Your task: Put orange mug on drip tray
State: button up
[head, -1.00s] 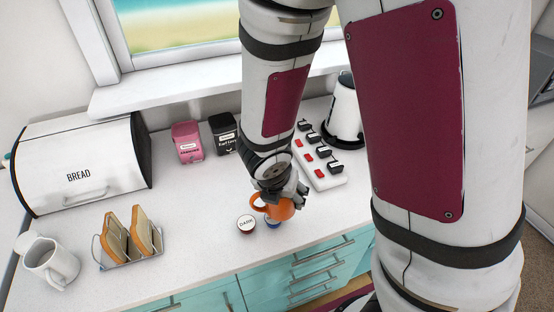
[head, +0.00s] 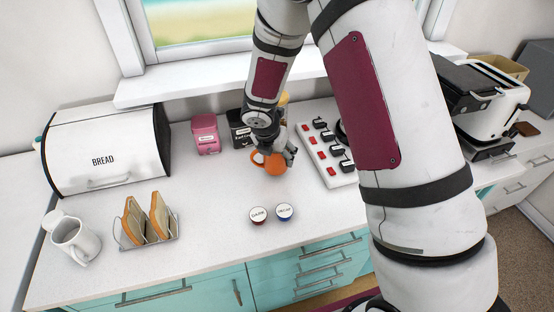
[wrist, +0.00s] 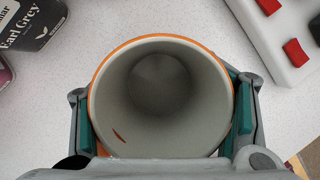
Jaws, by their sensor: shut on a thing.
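The orange mug (head: 271,163) is held above or on the white counter; I cannot tell whether it touches. My gripper (head: 277,153) is shut on the mug. In the wrist view I look down into the mug's empty pale inside (wrist: 165,85), with its orange rim around it. The fingers (wrist: 163,115) press on its left and right sides. A black and white machine (head: 500,100) stands at the far right, with a dark flat piece (head: 490,150) at its base; I cannot tell whether this is the drip tray.
Two round pods (head: 258,215) lie near the counter's front. A white block with red switches (head: 340,172) is just right of the mug. Pink (head: 206,134) and black (head: 239,130) tins are behind left.

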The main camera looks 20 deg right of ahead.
jog(key=shift+f, duration=1.1)
jog(key=shift+a+f, duration=0.1)
jog(key=o, duration=1.5)
jog(key=shift+s, duration=0.1)
